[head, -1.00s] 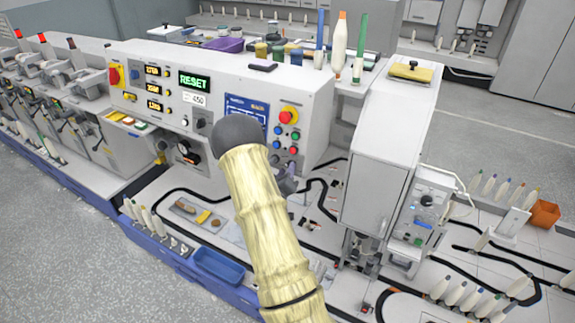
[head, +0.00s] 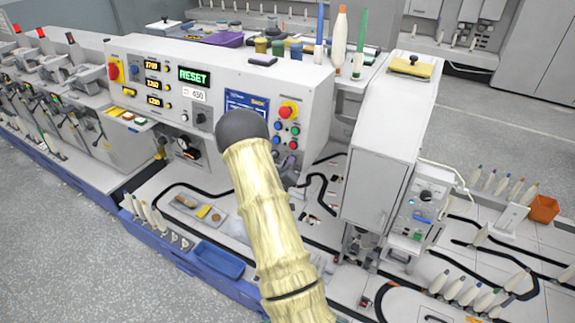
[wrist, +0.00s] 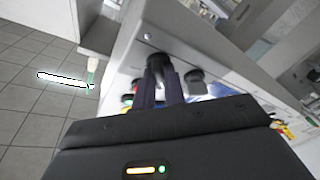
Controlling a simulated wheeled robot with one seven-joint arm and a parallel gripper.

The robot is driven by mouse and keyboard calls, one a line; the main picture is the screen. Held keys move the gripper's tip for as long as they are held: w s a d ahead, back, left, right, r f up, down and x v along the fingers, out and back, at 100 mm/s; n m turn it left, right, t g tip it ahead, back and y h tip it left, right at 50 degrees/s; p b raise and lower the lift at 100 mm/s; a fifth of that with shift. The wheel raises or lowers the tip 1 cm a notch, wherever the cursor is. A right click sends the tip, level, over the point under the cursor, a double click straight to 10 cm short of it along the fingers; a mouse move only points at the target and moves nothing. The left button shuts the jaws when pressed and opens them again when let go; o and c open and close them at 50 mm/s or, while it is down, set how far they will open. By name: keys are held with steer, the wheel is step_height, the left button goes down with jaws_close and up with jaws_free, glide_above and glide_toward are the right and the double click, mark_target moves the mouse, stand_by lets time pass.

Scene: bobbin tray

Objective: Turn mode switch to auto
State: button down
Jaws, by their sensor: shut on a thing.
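In the wrist view my gripper (wrist: 161,76) has its two dark fingers shut around a black knob (wrist: 157,60) on the grey panel face. This appears to be the mode switch; its pointer and markings cannot be read. A second black knob (wrist: 194,76) sits just to the right, apart from the fingers. In the head view my arm crosses the front of the control panel (head: 225,72) and hides most of the gripper and the held knob. Another black knob (head: 201,118) shows left of the arm, untouched.
A red emergency button (head: 288,109) and several coloured buttons (head: 293,130) sit close to my arm on the panel. A grey cabinet (head: 385,150) stands to the right. A blue tray (head: 218,261) lies at the front edge. Bobbins stand on the panel top.

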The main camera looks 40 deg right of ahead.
steer(key=shift+f+b, duration=0.2)
steer(key=shift+b, duration=0.35)
steer(key=m+g+h+b, duration=0.1)
steer(key=m+g+b, duration=0.1)
steer(key=m+b, duration=0.5)
steer(key=m+g+h+b, duration=0.1)
steer(key=m+g+b, duration=0.2)
steer(key=m+b, duration=0.5)
steer(key=m+g+h+b, duration=0.1)
steer(key=m+g+b, duration=0.1)
steer(key=m+b, duration=0.5)
steer(key=shift+w+a+r+g+b, duration=0.15)
steer(key=shift+w+g+b, duration=0.15)
steer(key=shift+g+b, duration=0.15)
steer(key=shift+m, duration=0.3)
steer(key=c, duration=1.5)
jaws_free()
steer(key=shift+o, duration=0.2)
